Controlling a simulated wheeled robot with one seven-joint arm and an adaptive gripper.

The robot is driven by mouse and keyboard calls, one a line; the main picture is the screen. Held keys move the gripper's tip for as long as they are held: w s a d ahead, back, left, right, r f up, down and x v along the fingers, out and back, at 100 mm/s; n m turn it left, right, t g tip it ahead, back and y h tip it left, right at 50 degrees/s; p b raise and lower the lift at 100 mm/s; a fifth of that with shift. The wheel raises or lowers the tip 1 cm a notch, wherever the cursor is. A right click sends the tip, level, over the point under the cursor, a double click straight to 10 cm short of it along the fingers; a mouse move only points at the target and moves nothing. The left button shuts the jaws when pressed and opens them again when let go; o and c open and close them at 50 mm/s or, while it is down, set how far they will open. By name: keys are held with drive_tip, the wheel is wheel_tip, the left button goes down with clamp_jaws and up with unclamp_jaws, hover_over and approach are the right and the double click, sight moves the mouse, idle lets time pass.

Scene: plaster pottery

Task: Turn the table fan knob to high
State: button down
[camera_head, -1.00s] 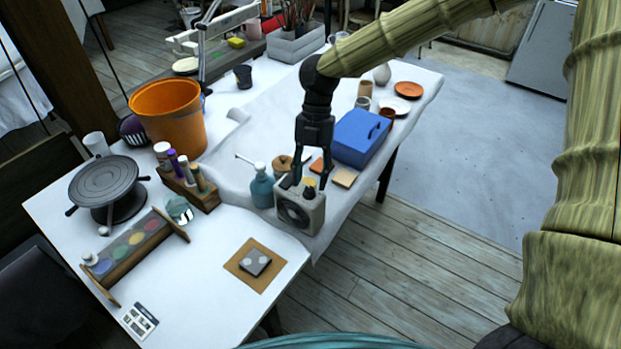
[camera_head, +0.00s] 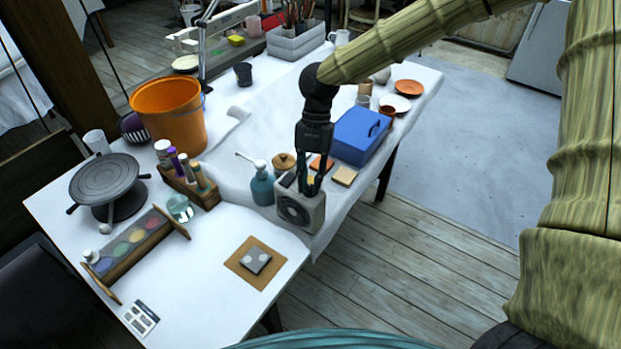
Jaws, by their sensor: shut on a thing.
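The table fan (camera_head: 298,212) is a small pale box with a dark round grille on its front. It stands near the front edge of the white-covered table. My gripper (camera_head: 310,188) points straight down onto the top of the fan. Its dark fingers are closed together around the knob on the fan's top. The knob itself is hidden behind the fingers, so I cannot see which setting it points to.
A teal pump bottle (camera_head: 262,186) stands close to the fan's left. A wooden bottle rack (camera_head: 188,188) is further left. The table's front edge is close to the fan.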

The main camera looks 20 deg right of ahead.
drive_tip(key=m, duration=0.1)
drive_tip(key=m+y+p, duration=0.1)
drive_tip(key=m, duration=0.1)
drive_tip(key=shift+s+d+r+t, duration=0.1)
drive_tip(key=shift+s+r+t, duration=0.05)
drive_tip(key=shift+t, duration=0.15)
drive_tip(key=m+t+p, duration=0.1)
drive_tip(key=m, duration=0.1)
drive_tip(key=m+y+p, duration=0.1)
drive_tip(key=m, duration=0.2)
drive_tip(key=shift+s+d+t, duration=0.1)
drive_tip(key=shift+s+t, duration=0.05)
drive_tip(key=shift+t, duration=0.25)
drive_tip(key=m+t, duration=0.1)
drive_tip(key=m, duration=0.3)
drive_tip(key=shift+s+m+t, duration=0.2)
drive_tip(key=shift+m+t, duration=0.2)
drive_tip(key=shift+s+m+t, duration=0.1)
drive_tip(key=shift+m+t, duration=0.4)
drive_tip(key=shift+m, duration=0.8)
drive_tip(key=shift+s+m+t, duration=0.1)
drive_tip(key=shift+m+t, duration=0.4)
drive_tip(key=shift+m, duration=0.8)
drive_tip(key=c, duration=1.3)
unclamp_jaws()
